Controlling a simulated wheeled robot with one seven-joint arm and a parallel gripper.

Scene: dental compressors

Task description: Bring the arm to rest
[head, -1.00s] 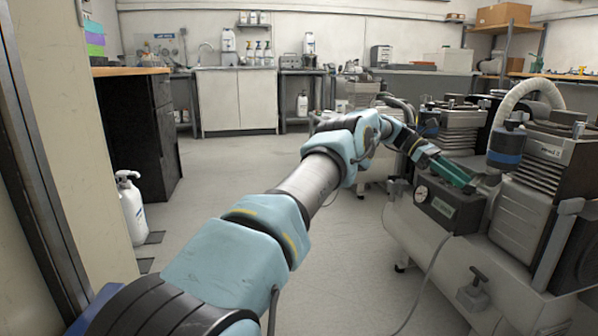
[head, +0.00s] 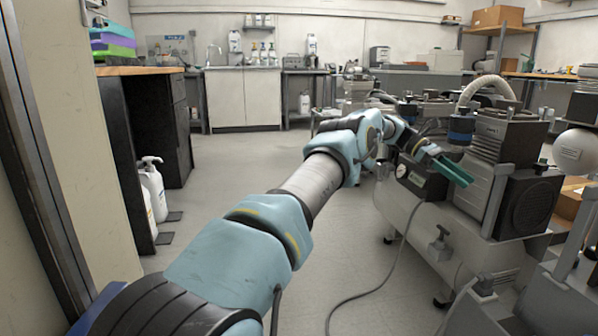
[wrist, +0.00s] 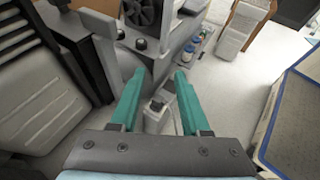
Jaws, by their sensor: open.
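My arm stretches forward from the bottom left in the head view. My gripper (head: 455,170) has green fingers and is at the right, in front of the compressor's dark control box and beside its motor. In the wrist view my gripper (wrist: 158,100) is open, with nothing between its fingers. A small grey fitting with a dark top (wrist: 154,108) shows beyond and below the gap between the fingers.
A compressor with a pale tank (head: 420,222) stands close at the right, under the gripper. Its hose (head: 385,275) trails on the floor. A black cabinet (head: 160,120) and white bottles (head: 153,190) are at the left. The floor in the middle (head: 240,160) is clear.

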